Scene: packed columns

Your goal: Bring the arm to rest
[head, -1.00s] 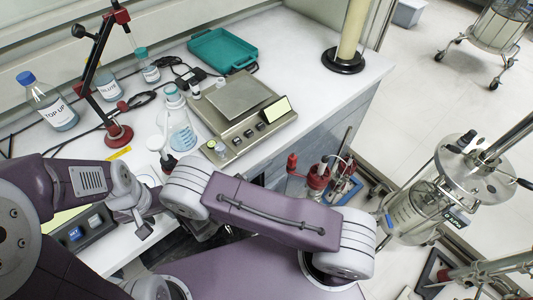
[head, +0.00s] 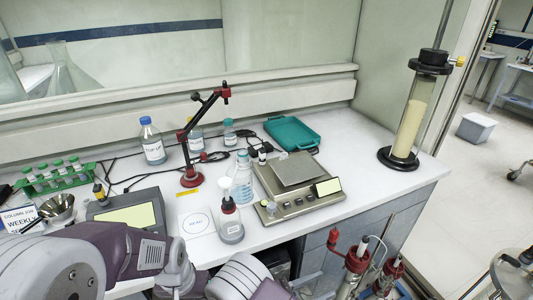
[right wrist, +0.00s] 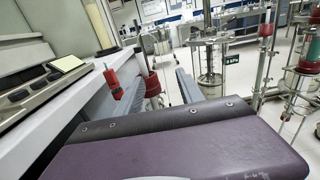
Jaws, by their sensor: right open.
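My right arm's grey joint (head: 245,277) and part of its purple link show at the bottom of the head view, in front of the bench. My left gripper cannot be made out in either view.
A resin column (head: 409,125) stands at the bench's right end. Red-capped vessels (head: 356,262) stand below the front edge; floor lies right.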

